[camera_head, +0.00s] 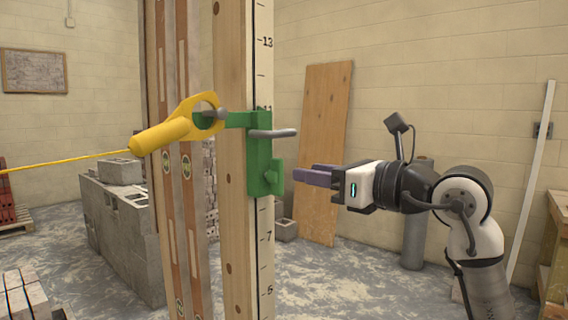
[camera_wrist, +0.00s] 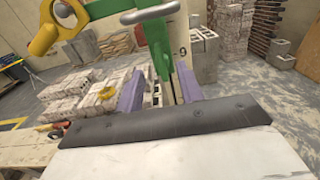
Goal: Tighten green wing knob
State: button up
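A green clamp bracket (camera_head: 258,160) sits on the face of an upright wooden post marked with a number scale. The green wing knob (camera_head: 272,178) shows on the lower right of the bracket. In the wrist view the bracket (camera_wrist: 155,38) is ahead at top centre, and its lower end lies between the lines of my fingers; the knob's wings are not clear there. My gripper (camera_head: 308,174) points left at about knob height, with its purple fingertips a little right of the knob, apart from it. In the wrist view my gripper (camera_wrist: 158,88) is open and its fingers hold nothing.
A grey bar handle (camera_head: 272,133) juts out just above the knob. A yellow line holder (camera_head: 170,133) hooks onto the bracket's left arm, its string running left. The wooden post (camera_head: 232,220) stands behind. A plywood board (camera_head: 325,130) leans on the back wall.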

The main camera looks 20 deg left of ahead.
aim_at(283, 168)
jog(key=p+x, duration=0.1)
jog(key=x, duration=0.6)
